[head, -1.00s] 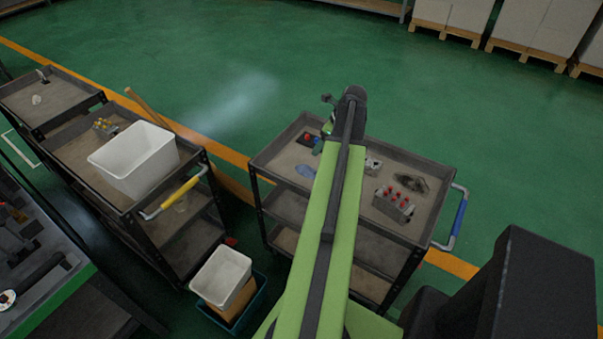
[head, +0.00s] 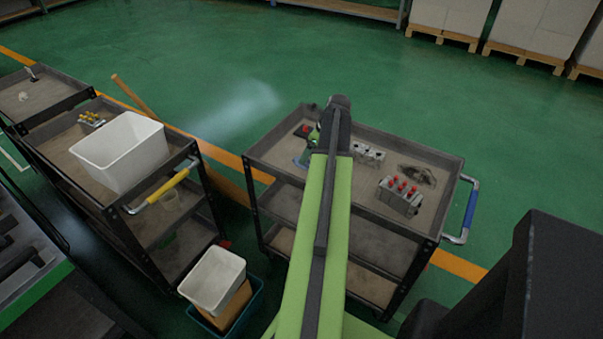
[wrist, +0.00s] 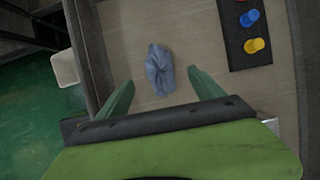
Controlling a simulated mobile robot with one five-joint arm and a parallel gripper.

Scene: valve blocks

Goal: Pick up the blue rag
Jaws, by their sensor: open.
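The blue rag (wrist: 160,71) lies crumpled on the cart's top tray (wrist: 120,25) in the wrist view. I cannot tell the height of the fingers above the tray.
A dark board with red, blue and yellow knobs (wrist: 249,38) lies right of the rag. A red-capped valve block (head: 400,195), another block (head: 367,153) and a dark crumpled cloth (head: 417,175) share the raised-rim tray. A second cart with a white bin (head: 119,150) stands left.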

